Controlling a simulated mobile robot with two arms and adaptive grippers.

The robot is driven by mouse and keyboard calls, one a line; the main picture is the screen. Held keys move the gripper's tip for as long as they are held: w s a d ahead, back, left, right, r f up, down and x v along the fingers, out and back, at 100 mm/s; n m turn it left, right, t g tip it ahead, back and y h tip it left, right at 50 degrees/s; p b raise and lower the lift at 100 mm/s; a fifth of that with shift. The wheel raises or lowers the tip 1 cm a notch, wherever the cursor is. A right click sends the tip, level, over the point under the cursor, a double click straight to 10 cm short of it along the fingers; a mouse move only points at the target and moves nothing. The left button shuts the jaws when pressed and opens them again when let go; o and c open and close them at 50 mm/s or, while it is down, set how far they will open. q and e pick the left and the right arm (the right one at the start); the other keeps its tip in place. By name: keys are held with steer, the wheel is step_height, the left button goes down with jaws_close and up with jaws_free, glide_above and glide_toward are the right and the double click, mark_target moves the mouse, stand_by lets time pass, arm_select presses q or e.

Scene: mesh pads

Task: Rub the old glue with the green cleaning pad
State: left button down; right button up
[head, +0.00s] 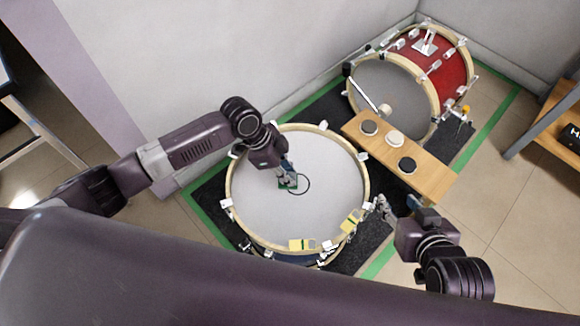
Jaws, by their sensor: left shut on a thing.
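The large drum lies flat with its pale grey head (255,215) facing up inside a wooden hoop. My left gripper (287,176) reaches down over the middle of the head and is shut on the green cleaning pad (286,186). The pad is small and partly hidden by the fingers, and it appears to be at the drum head. A thin dark ring outline (309,185) shows on the head beside the pad. I cannot make out the glue itself. My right gripper (384,207) is beyond the drum's right rim, holding nothing that I can see; its finger opening is unclear.
A wooden plank (430,180) with several round pads stands to the right. Behind it is a red drum (440,70). Metal lugs ring the large drum. A shelf (545,120) stands far right; floor beside it is clear.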

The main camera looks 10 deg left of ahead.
arm_select(q)
steer(key=shift+r+p, duration=0.45)
steer(key=shift+p, duration=0.05)
steer(key=shift+r+p, duration=0.65)
steer(key=shift+p, duration=0.15)
steer(key=shift+r+p, duration=0.5)
steer(key=shift+p, duration=0.1)
arm_select(e)
steer(key=s+d+f+g, duration=0.1)
steer(key=s+g, duration=0.2)
steer(key=s, duration=0.3)
steer(key=s+d+f+g+h, duration=0.1)
steer(key=s+d+f+g, duration=0.1)
steer(key=s, duration=0.4)
steer(key=shift+f+m+g, duration=0.2)
steer(key=shift+m+g, duration=0.1)
steer(key=shift+g, duration=0.1)
arm_select(q)
steer(key=shift+r, duration=0.1)
